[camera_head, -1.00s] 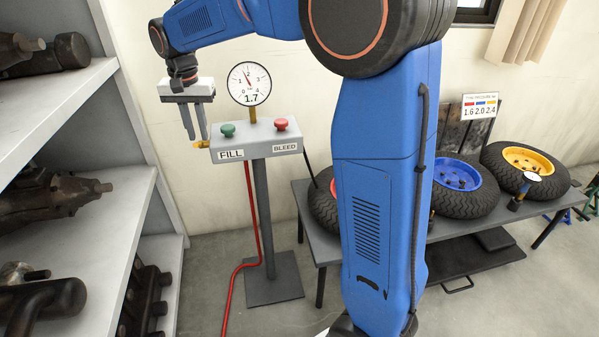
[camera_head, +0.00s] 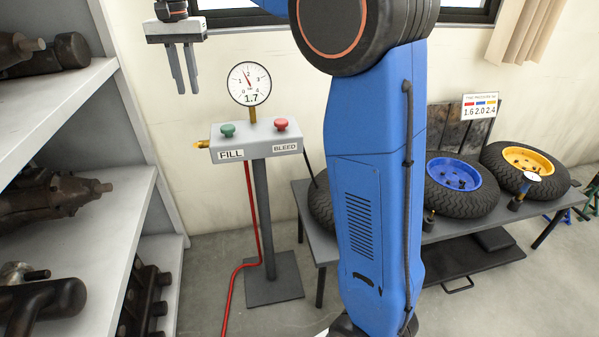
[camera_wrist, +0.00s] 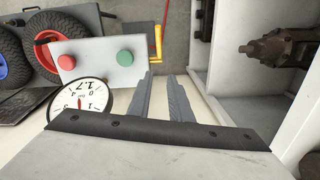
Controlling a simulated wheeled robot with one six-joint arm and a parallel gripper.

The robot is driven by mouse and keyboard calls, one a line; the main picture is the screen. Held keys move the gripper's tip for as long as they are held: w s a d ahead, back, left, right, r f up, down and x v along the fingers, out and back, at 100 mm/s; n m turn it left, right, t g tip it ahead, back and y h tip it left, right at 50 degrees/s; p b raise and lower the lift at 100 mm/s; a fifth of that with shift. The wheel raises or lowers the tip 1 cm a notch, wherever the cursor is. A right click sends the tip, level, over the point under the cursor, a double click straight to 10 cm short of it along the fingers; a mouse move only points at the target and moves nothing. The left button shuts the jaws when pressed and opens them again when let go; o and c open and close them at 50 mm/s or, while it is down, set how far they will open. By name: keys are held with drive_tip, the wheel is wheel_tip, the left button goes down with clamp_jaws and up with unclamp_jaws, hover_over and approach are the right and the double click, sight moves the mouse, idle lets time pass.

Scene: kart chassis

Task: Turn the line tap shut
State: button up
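The line tap (camera_head: 201,144) is a small yellow and brass fitting on the left end of the grey pressure stand's box (camera_head: 258,147). In the wrist view the tap's yellow lever (camera_wrist: 158,42) shows beyond my fingertips, close to the red hose. My gripper (camera_head: 186,92) is above the tap and a little to its left, pointing down, clear of it. In the wrist view my gripper (camera_wrist: 160,76) has its two fingers apart with nothing between them.
The gauge (camera_head: 249,84) on the box reads 1.7. A green button (camera_head: 228,130) and a red button (camera_head: 281,124) sit on top. Grey shelves (camera_head: 125,205) with dark metal parts stand at left. A bench with tyres (camera_head: 460,190) is at right.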

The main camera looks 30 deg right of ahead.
drive_tip(key=s+d+n+t, duration=0.1)
drive_tip(key=s+d, duration=0.3)
drive_tip(key=s, duration=0.4)
drive_tip(key=s+d+n+t, duration=0.1)
drive_tip(key=s+d, duration=0.4)
drive_tip(key=s, duration=0.3)
drive_tip(key=s+d+f+n+t, duration=0.1)
drive_tip(key=s+d+f, duration=0.1)
drive_tip(key=s+f, duration=0.4)
drive_tip(key=s+d+f+n, duration=0.1)
drive_tip(key=s+d+f, duration=0.2)
drive_tip(key=s+f, duration=0.4)
drive_tip(key=shift+s+n+t, duration=0.4)
drive_tip(key=shift+s, duration=0.9)
